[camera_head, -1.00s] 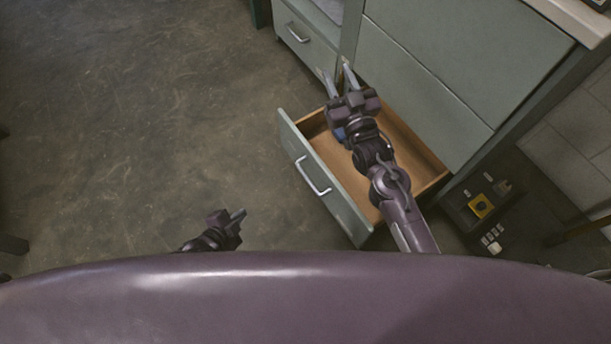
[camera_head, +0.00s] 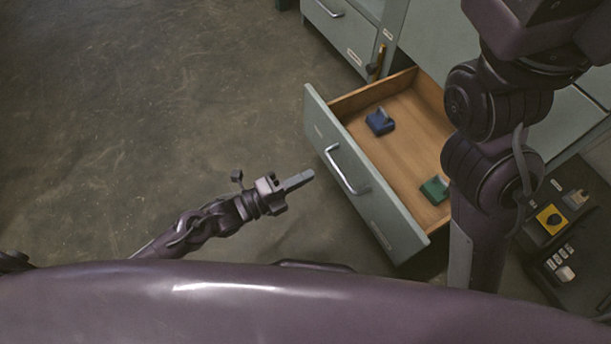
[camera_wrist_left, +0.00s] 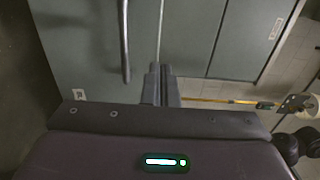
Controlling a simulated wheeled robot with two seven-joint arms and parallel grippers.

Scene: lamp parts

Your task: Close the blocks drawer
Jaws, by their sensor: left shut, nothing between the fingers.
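The blocks drawer (camera_head: 352,210) is pulled out from the grey-green cabinet in the head view. A blue block (camera_head: 380,121) and a green block (camera_head: 435,189) lie on its wooden floor. Its front carries a metal bar handle (camera_head: 347,169). My left gripper (camera_head: 304,178) is shut and empty, just left of the drawer front near the handle. In the left wrist view its fingers (camera_wrist_left: 160,84) point toward a grey front, with a bar handle (camera_wrist_left: 125,42) to their left. Contact cannot be told. My right arm reaches over the drawer's right side; its fingers are out of frame.
Another drawer (camera_head: 341,24) with a handle is shut at the top. A dark panel with a yellow switch (camera_head: 551,219) stands at the lower right, close to my right arm. The floor (camera_head: 170,110) on the left is clear.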

